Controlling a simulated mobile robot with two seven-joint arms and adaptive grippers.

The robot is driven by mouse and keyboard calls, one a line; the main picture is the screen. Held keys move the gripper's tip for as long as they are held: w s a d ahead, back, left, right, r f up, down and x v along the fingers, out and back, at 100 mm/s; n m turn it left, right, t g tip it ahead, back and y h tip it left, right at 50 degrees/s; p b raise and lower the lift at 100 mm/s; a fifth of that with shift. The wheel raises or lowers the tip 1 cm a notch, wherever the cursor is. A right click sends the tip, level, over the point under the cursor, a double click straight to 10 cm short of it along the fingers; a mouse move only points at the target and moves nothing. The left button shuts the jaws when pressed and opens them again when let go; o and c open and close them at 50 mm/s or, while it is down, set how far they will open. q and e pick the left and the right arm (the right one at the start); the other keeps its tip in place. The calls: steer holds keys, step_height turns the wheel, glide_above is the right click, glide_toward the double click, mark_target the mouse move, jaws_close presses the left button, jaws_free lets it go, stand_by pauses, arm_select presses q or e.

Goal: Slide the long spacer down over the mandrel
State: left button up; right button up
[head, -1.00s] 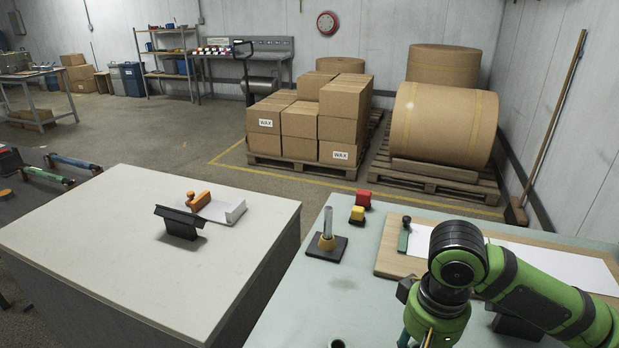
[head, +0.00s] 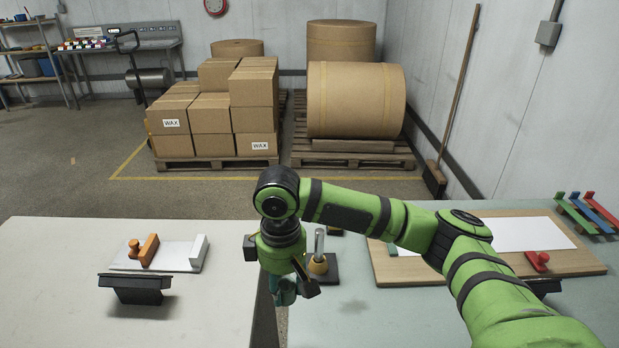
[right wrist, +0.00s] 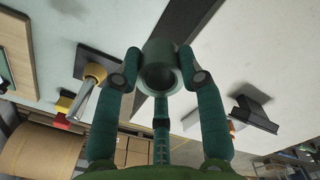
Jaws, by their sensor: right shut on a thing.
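The long spacer is a dark teal tube (right wrist: 160,52) with an open end facing the right wrist camera. My right gripper (right wrist: 160,76) is shut on it, with a finger on each side. In the head view the spacer (head: 285,292) shows low under my right gripper (head: 283,280), partly hidden by it. The mandrel (head: 319,241) is an upright metal rod on a dark square base, with a yellow-orange collar around its foot. It stands just right of the gripper, and the spacer is apart from it. The mandrel also shows in the right wrist view (right wrist: 86,103). My left gripper is out of view.
A pale table (head: 60,260) at left holds a black stand (head: 136,288) and a grey plate (head: 165,262) with an orange-handled tool. A wooden board (head: 480,277) with white paper lies right on the green table. My arm hides part of it.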

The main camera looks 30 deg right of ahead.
steer(key=w+d+r+n+p, duration=0.3)
steer(key=n, duration=0.1)
step_height(320, 180, up, 5)
steer(key=n+p, duration=0.9)
steer(key=n, duration=0.6)
glide_above(320, 231)
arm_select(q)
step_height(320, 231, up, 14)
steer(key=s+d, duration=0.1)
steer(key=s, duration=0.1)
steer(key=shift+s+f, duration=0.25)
arm_select(e)
steer(key=shift+w+r, duration=0.1)
steer(key=shift+r, duration=0.05)
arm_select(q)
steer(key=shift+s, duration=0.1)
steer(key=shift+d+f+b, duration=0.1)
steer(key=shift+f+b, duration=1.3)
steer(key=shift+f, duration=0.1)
arm_select(e)
steer(key=shift+f, duration=2.95)
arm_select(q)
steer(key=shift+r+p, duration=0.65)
arm_select(e)
steer(key=shift+r, duration=0.1)
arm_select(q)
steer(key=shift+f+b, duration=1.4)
arm_select(e)
steer(key=shift+f, duration=2.15)
